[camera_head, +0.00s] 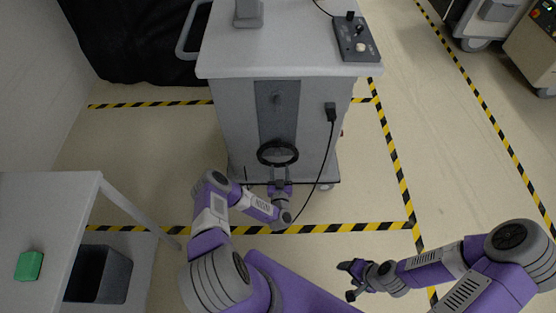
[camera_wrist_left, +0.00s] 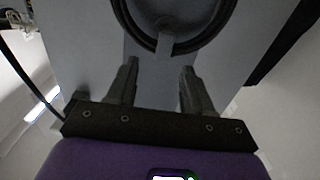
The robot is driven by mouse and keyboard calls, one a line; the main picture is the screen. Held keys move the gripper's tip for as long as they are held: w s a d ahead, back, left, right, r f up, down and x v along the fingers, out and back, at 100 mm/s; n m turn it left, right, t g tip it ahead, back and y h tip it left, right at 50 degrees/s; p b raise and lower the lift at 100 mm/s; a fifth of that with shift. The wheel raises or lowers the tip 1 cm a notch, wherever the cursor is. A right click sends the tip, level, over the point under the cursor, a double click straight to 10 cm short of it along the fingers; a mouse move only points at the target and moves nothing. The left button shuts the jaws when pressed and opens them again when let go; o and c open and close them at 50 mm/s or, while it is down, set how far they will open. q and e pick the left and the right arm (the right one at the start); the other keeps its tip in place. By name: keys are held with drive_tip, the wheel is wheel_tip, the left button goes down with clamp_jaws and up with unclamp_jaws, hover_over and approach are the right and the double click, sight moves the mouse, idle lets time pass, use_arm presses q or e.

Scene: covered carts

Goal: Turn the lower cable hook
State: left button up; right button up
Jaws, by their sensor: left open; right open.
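The lower cable hook shows in the left wrist view as a grey tab (camera_wrist_left: 166,44) at the bottom of a looped black cable (camera_wrist_left: 128,27). In the head view the black cable loop (camera_head: 278,153) hangs low on the front panel of the grey cart (camera_head: 232,125), largely hiding the hook. My left gripper (camera_head: 280,172) is just below the loop, facing the panel. In the left wrist view its two fingers (camera_wrist_left: 159,75) are open and empty, on either side below the tab. My right gripper (camera_head: 350,280) is open and empty, low above the floor, away from the cart.
A small knob-like upper hook (camera_head: 277,98) sits on the panel. A black plug (camera_head: 330,112) with a hanging cable (camera_head: 325,160) is to its right. A white table (camera_head: 50,215) with a green block (camera_head: 29,265) stands at left. Floor right of the cart is free.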

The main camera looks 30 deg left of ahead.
sight(278, 154)
use_arm(q)
drive_tip(key=shift+y, duration=0.4)
drive_tip(key=b+x, duration=0.2)
drive_tip(key=x, duration=0.4)
drive_tip(key=shift+w+a+f+b, duration=0.1)
drive_tip(key=shift+w+a+b, duration=0.05)
drive_tip(key=shift+a+b, duration=0.25)
drive_tip(key=shift+w+a, duration=0.2)
drive_tip(key=shift+w, duration=0.2)
drive_tip(key=shift+c, duration=0.3)
clamp_jaws()
